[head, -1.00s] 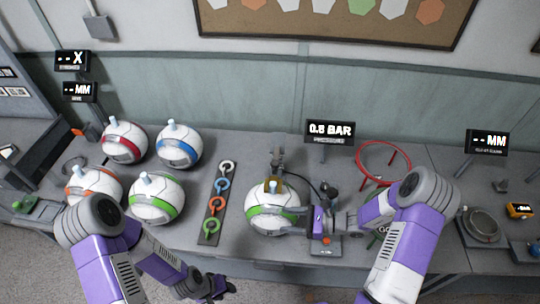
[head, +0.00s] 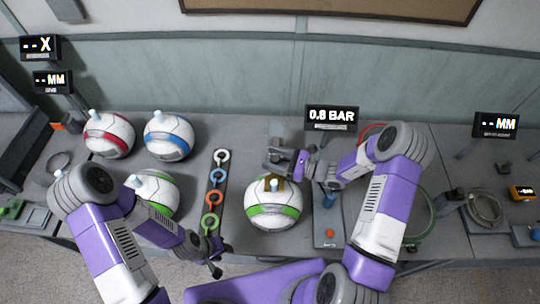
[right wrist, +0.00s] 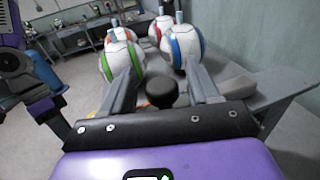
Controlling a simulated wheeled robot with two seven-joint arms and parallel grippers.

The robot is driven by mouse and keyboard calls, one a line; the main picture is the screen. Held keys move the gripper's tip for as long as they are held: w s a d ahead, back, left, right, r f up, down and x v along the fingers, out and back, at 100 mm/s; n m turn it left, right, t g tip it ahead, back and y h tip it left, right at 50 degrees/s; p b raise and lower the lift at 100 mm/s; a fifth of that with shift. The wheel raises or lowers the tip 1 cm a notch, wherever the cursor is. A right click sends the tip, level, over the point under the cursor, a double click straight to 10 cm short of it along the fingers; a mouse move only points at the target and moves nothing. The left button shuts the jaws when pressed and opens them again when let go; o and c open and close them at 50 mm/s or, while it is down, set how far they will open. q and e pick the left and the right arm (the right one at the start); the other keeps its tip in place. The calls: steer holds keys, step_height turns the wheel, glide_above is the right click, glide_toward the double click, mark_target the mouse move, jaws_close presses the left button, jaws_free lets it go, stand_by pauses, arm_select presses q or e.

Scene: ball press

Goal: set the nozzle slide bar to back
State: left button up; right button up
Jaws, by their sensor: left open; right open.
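The press stands at the middle of the bench, with a white and green ball (head: 273,210) at its front and a brass-coloured piece above the ball. My right gripper (head: 280,158) is open behind and above that ball and covers much of the press. In the right wrist view a black round knob (right wrist: 160,92) lies between the two spread fingers of my right gripper (right wrist: 166,88); I cannot tell whether they touch it. The nozzle slide bar cannot be clearly made out. My left gripper (head: 213,258) is open and empty at the bench's front edge, near the ring strip.
A display (head: 331,118) reading 0.8 BAR stands behind the press. A strip with coloured rings (head: 217,177) lies left of it. Red (head: 108,135), blue (head: 168,136) and another green ball (head: 155,190) stand further left. A red button (head: 329,233) is at the right front.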

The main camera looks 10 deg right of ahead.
steer(key=shift+w+a, duration=0.35)
steer(key=shift+a, duration=0.25)
steer(key=shift+w, duration=0.1)
jaws_close()
